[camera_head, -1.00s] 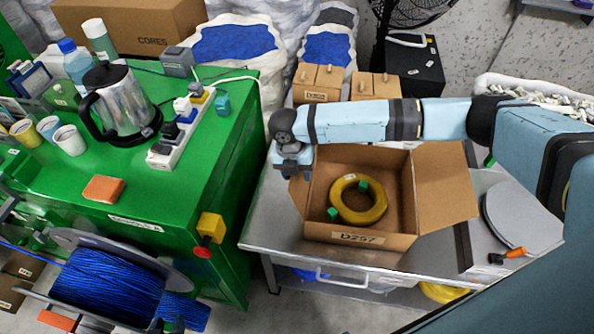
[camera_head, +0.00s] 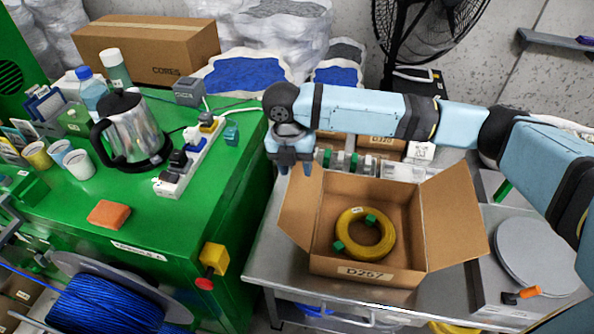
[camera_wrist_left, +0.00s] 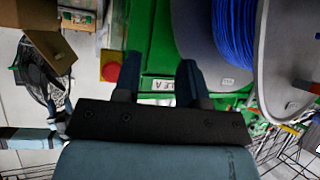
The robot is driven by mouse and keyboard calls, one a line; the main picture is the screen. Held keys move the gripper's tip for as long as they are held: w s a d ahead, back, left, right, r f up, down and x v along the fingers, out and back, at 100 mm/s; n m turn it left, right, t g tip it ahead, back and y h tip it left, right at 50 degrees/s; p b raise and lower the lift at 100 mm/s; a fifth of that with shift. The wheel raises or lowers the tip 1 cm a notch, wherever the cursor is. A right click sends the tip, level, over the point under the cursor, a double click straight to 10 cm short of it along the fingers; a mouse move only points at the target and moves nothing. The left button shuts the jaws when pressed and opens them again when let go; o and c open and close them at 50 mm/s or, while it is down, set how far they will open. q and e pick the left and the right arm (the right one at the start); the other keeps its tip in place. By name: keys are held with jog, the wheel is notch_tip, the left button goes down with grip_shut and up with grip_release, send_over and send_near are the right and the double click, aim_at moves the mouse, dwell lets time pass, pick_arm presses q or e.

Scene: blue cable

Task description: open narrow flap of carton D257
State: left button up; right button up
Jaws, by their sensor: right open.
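Carton D257 (camera_head: 372,275) stands on the grey metal table in the head view, its top open. Its left flap (camera_head: 298,210) and right flap (camera_head: 455,217) lean outward. A coil of yellow cable (camera_head: 386,244) with green ties lies inside. My right gripper (camera_head: 290,170) is open and empty, pointing down above the carton's back left corner, near the left flap and apart from it as far as I can see. My left gripper (camera_wrist_left: 158,78) shows only in the left wrist view, fingers apart and nothing between them, in front of the green bench.
A green bench (camera_head: 150,222) with a kettle (camera_head: 130,130) and power strip (camera_head: 190,160) stands left. A blue cable reel (camera_head: 105,305) is at lower left. Small cartons and fittings (camera_head: 345,160) sit behind the carton. A grey disc (camera_head: 540,262) lies right.

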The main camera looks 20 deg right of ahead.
dwell(0.3)
jog(key=s+a+f+m+t+y+p, duration=0.1)
jog(key=s+a+f+m+t+y, duration=0.25)
jog(key=a+f+m, duration=0.3)
jog(key=s+a+f+m+t+y+p, duration=0.2)
jog(key=s+a+f+m+y, duration=0.35)
jog(key=a, duration=0.25)
jog(key=s+d+f+m+t+h+p, duration=0.1)
jog(key=s+d+f+m+t+h, duration=0.1)
jog(key=s+d+m, duration=0.5)
jog(key=s+d+f+m+t+h+p, duration=0.1)
jog(key=s+d+f+m+t+h, duration=0.1)
jog(key=s+d+f+m+t, duration=0.2)
jog(key=s+d+m, duration=0.3)
jog(key=d, duration=0.1)
jog(key=shift+s+d+f+m, duration=0.2)
jog(key=shift+d+f+m, duration=0.1)
